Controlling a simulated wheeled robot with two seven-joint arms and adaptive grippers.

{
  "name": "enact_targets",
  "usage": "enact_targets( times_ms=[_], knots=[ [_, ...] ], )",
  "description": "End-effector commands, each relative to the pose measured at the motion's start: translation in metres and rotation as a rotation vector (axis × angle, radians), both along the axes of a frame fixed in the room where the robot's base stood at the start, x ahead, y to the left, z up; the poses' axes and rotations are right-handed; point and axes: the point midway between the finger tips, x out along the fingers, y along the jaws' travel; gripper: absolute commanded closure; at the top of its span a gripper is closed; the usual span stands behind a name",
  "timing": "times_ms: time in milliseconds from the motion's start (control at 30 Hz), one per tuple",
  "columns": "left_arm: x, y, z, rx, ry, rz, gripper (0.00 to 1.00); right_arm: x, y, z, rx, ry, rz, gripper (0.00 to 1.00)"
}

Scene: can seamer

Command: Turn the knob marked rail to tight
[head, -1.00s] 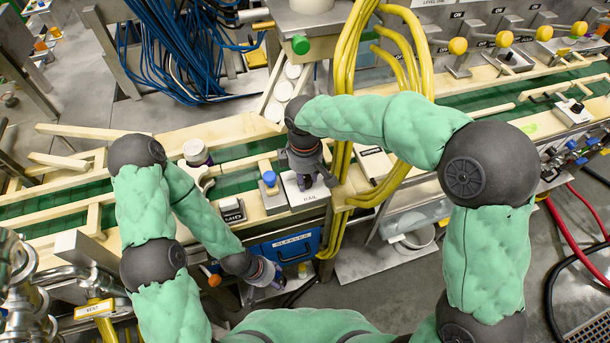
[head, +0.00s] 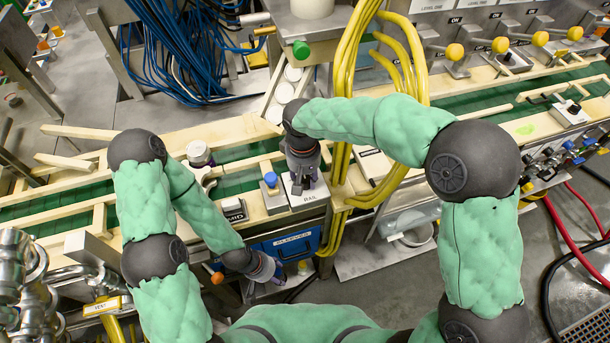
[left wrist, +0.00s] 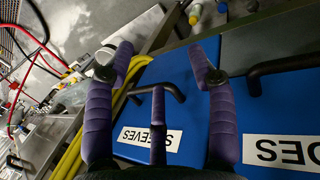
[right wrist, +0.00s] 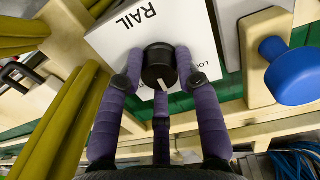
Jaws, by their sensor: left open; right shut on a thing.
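The rail knob (right wrist: 158,66) is a round black knob with a white pointer line, on a white plate (right wrist: 118,38) lettered RAIL. Part of a second word beginning "LOO" shows beside it; the rest is hidden by a finger. The pointer slants toward the lower part of the right wrist view. My right gripper (right wrist: 158,80) is shut on the knob, fingers on both sides. In the head view it (head: 305,184) covers the knob from above. My left gripper (head: 270,272) hangs open and empty in front of the blue drawers; it also shows in the left wrist view (left wrist: 163,62).
A blue knob (right wrist: 291,70) stands beside the plate. Blue SLEEVES drawers (left wrist: 185,75) with black handles lie close to my left gripper. Yellow hoses (head: 350,100) run right beside my right gripper. A green conveyor (head: 240,178) passes behind.

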Motion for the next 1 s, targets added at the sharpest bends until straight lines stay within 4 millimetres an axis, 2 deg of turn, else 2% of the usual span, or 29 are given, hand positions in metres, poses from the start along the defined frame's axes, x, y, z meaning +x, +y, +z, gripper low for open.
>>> enact_targets(
  times_ms=[500,700,1000],
  knots=[
    [0.0000,0.0000,0.0039,0.000,0.000,0.000,0.44,-0.0031,0.0000,-0.0033,-0.007,0.009,-0.456,0.99],
    [0.0000,0.0000,0.0044,0.000,0.000,0.000,0.44,-0.0031,0.0004,-0.0035,-0.008,0.009,-0.574,0.99],
    [0.0001,0.0001,0.0046,0.000,0.000,0.000,0.44,-0.0033,0.0008,-0.0036,-0.008,0.010,-0.663,0.99]
  ],
)
